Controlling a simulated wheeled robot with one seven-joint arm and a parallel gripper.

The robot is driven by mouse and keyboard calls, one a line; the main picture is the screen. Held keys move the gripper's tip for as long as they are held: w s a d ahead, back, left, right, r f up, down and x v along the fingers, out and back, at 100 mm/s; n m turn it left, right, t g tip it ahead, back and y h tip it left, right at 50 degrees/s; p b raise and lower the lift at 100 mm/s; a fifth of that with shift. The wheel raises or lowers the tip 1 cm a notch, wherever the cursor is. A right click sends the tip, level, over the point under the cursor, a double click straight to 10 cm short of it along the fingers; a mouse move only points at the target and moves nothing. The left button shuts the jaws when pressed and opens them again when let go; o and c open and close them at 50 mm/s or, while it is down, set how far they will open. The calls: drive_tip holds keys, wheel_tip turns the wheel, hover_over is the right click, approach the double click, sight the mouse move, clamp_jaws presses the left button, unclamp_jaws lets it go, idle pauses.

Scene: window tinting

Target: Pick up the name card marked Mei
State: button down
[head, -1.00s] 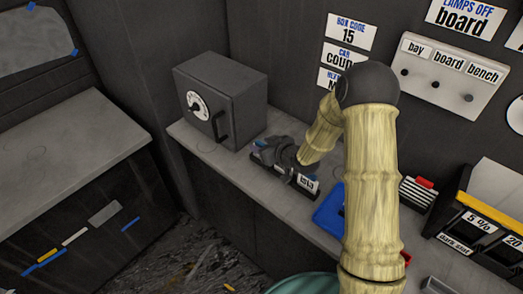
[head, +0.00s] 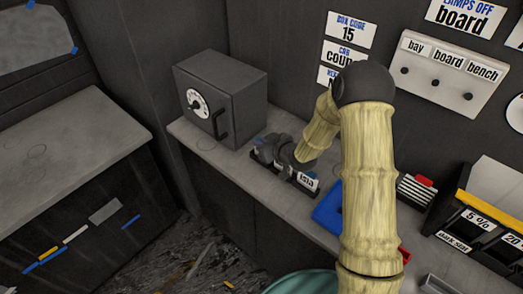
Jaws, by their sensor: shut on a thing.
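My gripper (head: 268,150) is at the left part of a black card rack (head: 256,158) on the bench, right of the grey safe. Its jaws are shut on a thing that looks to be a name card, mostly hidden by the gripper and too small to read. At the right end of the rack a white name card (head: 307,181) stands upright; its lettering looks like "Iola". I cannot read "Mei" on any card in view. I cannot tell whether the held card is clear of the rack.
The grey safe (head: 238,90) with a dial and handle stands left of the rack. A blue tray (head: 327,212) lies to the right, partly behind my arm. A yellow-edged shelf (head: 484,208) stands at the far right. The bench (head: 195,139) is bare before the safe.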

drive_tip(key=shift+r, duration=0.15)
wheel_tip(320, 180, up, 10)
drive_tip(key=shift+f+b, duration=0.1)
drive_tip(key=shift+b, duration=0.4)
idle(0.6)
